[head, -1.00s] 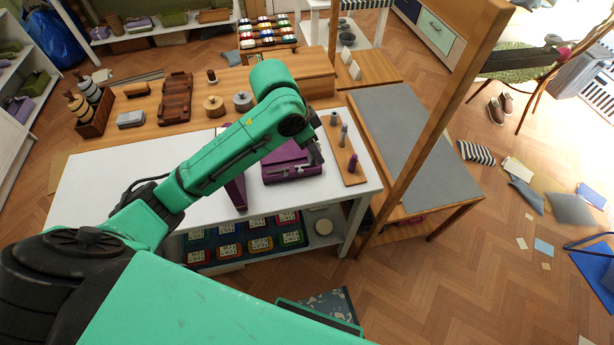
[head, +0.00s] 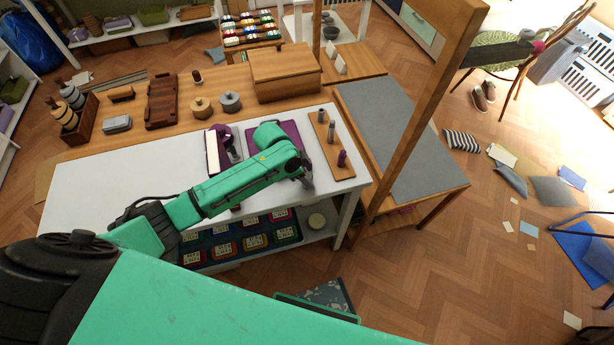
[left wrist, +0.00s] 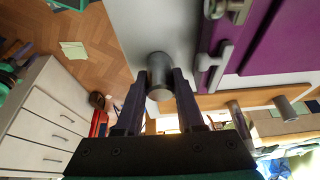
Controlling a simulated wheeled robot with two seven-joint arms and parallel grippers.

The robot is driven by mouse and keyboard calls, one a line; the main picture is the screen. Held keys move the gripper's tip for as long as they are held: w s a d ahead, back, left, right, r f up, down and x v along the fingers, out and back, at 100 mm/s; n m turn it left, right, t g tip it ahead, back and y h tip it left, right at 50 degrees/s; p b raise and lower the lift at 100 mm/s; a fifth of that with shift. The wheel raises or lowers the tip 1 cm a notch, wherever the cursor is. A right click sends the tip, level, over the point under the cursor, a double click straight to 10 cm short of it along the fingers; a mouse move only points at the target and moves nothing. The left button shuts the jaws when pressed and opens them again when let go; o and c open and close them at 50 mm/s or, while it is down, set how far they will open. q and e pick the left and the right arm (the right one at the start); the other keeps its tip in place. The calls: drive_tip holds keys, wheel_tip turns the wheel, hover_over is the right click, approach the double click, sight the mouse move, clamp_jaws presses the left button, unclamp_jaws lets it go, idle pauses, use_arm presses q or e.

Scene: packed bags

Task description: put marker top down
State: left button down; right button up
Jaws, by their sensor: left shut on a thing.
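My left gripper (head: 306,181) is low over the front right part of the white table, left of the pegboard. In the left wrist view its dark fingers (left wrist: 161,88) are shut on a short grey cylinder (left wrist: 159,72), which I take for the marker. The white table top lies behind it; whether the cylinder touches it I cannot tell. In the head view the cylinder is barely visible at the fingertips. My right gripper is not in view.
A wooden board (head: 327,141) bears two grey pegs and a purple one (head: 342,158). A purple panel (head: 288,130) lies behind my arm; in the left wrist view it has grey metal fittings (left wrist: 214,67). A purple-and-white piece (head: 213,150) stands left of it. The table's left part (head: 110,185) is clear.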

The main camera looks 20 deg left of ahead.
use_arm(q)
drive_tip(key=shift+w+f, duration=0.1)
drive_tip(key=shift+f, duration=0.05)
drive_tip(key=c, duration=0.5)
unclamp_jaws()
drive_tip(key=v, duration=1.2)
drive_tip(key=shift+b, duration=0.3)
